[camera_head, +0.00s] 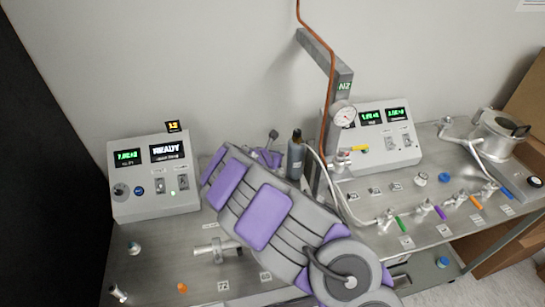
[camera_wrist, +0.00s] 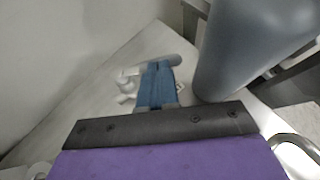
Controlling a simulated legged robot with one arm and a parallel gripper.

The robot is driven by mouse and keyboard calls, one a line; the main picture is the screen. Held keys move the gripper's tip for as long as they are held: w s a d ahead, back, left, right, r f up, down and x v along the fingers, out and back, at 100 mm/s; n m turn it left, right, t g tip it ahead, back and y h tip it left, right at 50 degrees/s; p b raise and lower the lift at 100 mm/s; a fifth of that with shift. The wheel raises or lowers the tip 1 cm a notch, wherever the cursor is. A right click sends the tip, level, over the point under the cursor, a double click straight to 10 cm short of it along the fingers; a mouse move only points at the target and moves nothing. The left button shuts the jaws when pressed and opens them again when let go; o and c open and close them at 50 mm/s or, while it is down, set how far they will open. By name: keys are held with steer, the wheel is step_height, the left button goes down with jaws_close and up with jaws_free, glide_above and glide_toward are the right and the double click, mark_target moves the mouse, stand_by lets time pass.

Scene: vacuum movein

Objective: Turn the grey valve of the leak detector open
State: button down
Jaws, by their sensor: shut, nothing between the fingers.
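My gripper (camera_wrist: 158,68) shows its blue fingers closed together with nothing between them in the wrist view. A pale fitting (camera_wrist: 126,86) with a grey handle (camera_wrist: 172,60), which looks like the grey valve, lies just beyond and beside the fingertips; I cannot tell whether they touch. In the head view my arm hides the fingers and most of that spot; a small grey knob (camera_head: 273,134) shows past the arm. The box with the READY screen (camera_head: 152,180), probably the leak detector, stands on the bench to the left.
A dark grey bottle (camera_head: 295,158) stands right of my gripper; it fills the right of the wrist view (camera_wrist: 245,50). A post (camera_head: 325,75) with a gauge (camera_head: 343,114) and a second box (camera_head: 385,140) are behind. Several colour-handled valves line the right bench. A tee fitting (camera_head: 217,250) lies front left.

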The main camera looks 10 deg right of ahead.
steer(key=shift+w+d+r+p, duration=0.1)
steer(key=shift+w+d+p, duration=0.45)
steer(key=shift+d, duration=0.25)
steer(key=shift+w, duration=0.1)
stand_by(0.4)
